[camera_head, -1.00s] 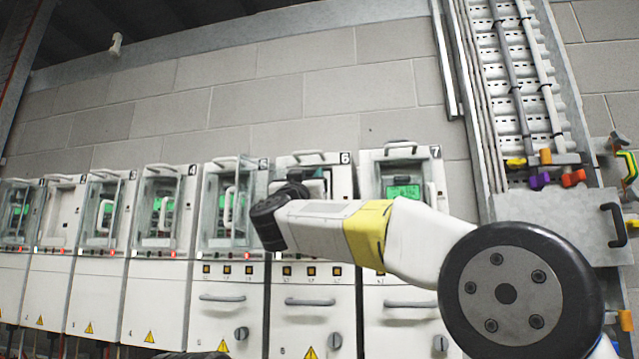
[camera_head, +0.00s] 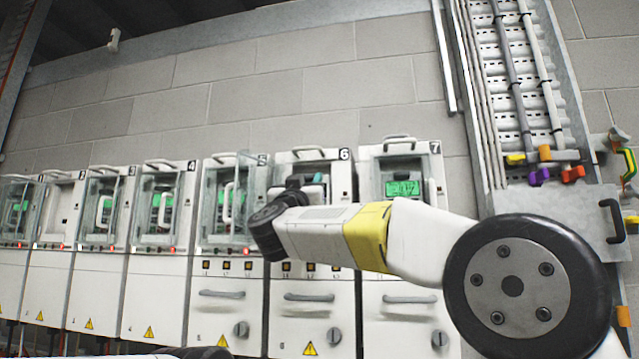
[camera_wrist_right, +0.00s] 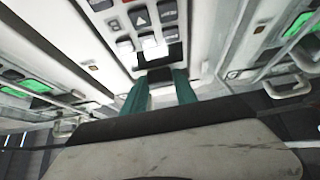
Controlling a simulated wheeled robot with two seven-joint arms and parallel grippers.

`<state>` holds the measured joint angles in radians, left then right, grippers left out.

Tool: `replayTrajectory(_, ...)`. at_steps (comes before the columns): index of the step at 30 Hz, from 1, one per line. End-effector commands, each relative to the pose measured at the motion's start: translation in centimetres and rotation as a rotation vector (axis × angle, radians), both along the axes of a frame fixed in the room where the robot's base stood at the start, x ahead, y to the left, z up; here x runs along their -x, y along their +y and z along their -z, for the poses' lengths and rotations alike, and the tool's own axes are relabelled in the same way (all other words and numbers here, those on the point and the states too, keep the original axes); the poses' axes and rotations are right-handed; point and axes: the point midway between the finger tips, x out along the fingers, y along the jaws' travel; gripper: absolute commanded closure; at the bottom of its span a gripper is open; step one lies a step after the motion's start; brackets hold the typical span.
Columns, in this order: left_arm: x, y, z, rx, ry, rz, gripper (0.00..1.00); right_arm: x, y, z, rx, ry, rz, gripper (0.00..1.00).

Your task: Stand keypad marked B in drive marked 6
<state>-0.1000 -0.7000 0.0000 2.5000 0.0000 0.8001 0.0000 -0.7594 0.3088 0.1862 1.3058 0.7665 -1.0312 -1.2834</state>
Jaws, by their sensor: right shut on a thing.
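My right gripper (camera_head: 306,182) is at the upper opening of the drive marked 6 (camera_head: 341,182), the second cabinet from the right. In the right wrist view its green fingers (camera_wrist_right: 162,78) are closed on the lower end of the keypad (camera_wrist_right: 147,20), which has grey and white buttons and a mark that looks like B. The keypad is in front of or inside the drive's opening; I cannot tell how far in. My wrist hides most of it in the head view. My left gripper does not show clearly.
Drive 7 (camera_head: 428,230) with a lit green screen stands at the right. Drive 5 (camera_head: 237,270) and several others, most with clear covers, stand at the left. Drive 5's clear door (camera_head: 243,190) stands out close beside my right gripper. A cable tray (camera_head: 520,100) runs up the wall.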

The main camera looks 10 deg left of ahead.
Motion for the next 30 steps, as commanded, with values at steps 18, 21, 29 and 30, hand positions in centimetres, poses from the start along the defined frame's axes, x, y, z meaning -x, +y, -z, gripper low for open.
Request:
replayTrajectory(18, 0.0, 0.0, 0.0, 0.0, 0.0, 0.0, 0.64, 0.0, -0.1, 0.4, 0.0, -0.002, 0.001, 0.4)
replayTrajectory(21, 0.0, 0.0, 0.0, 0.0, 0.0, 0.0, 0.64, 0.0, 0.0, 0.5, 0.0, -0.001, 0.0, 0.4)
replayTrajectory(29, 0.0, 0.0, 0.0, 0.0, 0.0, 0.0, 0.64, 0.7, 0.1, 0.9, 0.001, 0.0, -0.002, 0.4)
replayTrajectory(30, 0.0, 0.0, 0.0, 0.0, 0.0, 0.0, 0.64, 1.1, 0.1, 1.2, 0.002, 0.0, -0.002, 0.4)
